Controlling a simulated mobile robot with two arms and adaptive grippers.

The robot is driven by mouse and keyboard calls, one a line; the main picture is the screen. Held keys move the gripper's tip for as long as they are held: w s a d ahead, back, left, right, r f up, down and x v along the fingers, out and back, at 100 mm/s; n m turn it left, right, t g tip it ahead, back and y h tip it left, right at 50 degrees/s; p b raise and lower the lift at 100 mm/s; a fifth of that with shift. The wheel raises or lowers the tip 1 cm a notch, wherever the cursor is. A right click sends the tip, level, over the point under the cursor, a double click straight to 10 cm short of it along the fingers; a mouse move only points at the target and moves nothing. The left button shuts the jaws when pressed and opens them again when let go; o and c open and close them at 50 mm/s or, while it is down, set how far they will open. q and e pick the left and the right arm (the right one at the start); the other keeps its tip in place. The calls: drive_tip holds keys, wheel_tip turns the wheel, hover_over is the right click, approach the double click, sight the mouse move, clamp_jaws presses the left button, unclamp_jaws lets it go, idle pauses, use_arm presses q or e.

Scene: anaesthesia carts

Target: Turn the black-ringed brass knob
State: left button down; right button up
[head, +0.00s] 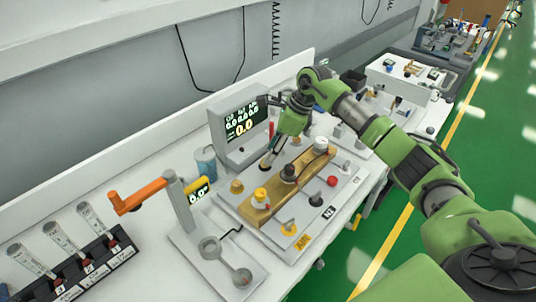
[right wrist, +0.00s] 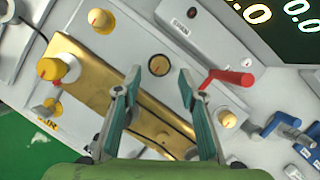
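The black-ringed brass knob (right wrist: 158,65) shows in the right wrist view as a small round brass face inside a dark ring, on the light panel beside the brass block (right wrist: 90,72). My right gripper (right wrist: 160,77) is open, with one green finger on each side of the knob in this view. I cannot tell whether a finger touches it. In the head view my right gripper (head: 267,161) points down at the panel behind the brass block (head: 257,212) and largely hides the knob there. My left gripper is not in view.
A red lever (right wrist: 230,78) sits close beside the right finger. Yellow knobs (right wrist: 52,68) stand on the other side. A display (head: 240,120) rises behind the panel. An orange-armed stand (head: 140,195) and a syringe rack (head: 95,262) stand to the left.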

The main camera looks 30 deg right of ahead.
drive_tip(key=shift+x, duration=1.8)
clamp_jaws()
